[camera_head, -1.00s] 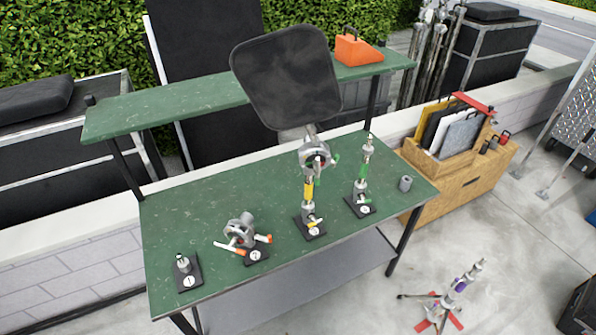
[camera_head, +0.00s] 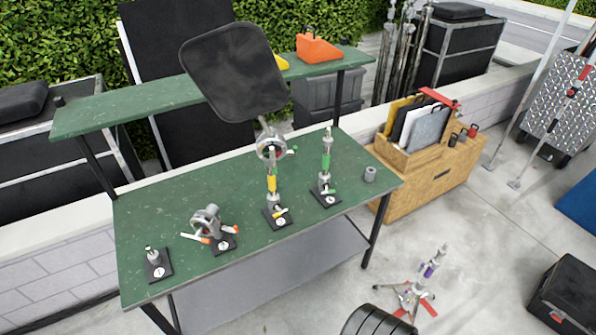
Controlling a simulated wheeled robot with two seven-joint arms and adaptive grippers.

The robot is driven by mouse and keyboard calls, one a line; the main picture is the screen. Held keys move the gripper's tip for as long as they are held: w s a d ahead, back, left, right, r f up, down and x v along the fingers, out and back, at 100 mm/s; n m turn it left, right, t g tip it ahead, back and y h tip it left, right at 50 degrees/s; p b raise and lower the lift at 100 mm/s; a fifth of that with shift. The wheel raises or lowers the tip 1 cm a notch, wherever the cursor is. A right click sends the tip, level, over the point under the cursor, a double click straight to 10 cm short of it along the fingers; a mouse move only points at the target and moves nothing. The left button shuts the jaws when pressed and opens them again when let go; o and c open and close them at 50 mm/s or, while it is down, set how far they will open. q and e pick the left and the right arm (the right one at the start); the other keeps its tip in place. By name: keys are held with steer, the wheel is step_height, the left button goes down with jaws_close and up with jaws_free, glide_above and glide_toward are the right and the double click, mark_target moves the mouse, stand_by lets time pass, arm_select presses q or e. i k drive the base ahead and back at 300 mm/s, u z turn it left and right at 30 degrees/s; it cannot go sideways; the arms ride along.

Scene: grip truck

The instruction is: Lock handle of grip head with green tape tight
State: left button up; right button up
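A grey round grip head (camera_head: 270,148) sits on top of the yellow-taped stand (camera_head: 272,183) on the green workbench. A small green-marked handle (camera_head: 292,149) sticks out from its right side; how tight it is cannot be told. The head carries a large black panel (camera_head: 234,72), tilted up to the left. A second stand with green tape (camera_head: 326,162) stands to its right. Another grip head (camera_head: 207,220), with orange-marked handles, sits low on a black base at the front left. Neither of my grippers can be made out.
The green workbench (camera_head: 165,205) has a raised back shelf (camera_head: 130,108). A grey cylinder (camera_head: 370,174) stands at its right end. A wooden box (camera_head: 425,190) and a purple-marked stand (camera_head: 430,268) are to the right. A black ribbed shape (camera_head: 378,322) shows at the bottom edge.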

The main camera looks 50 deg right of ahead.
mark_target(273, 158)
steer(key=k, duration=0.55)
steer(key=z, duration=0.9)
steer(key=i, duration=0.5)
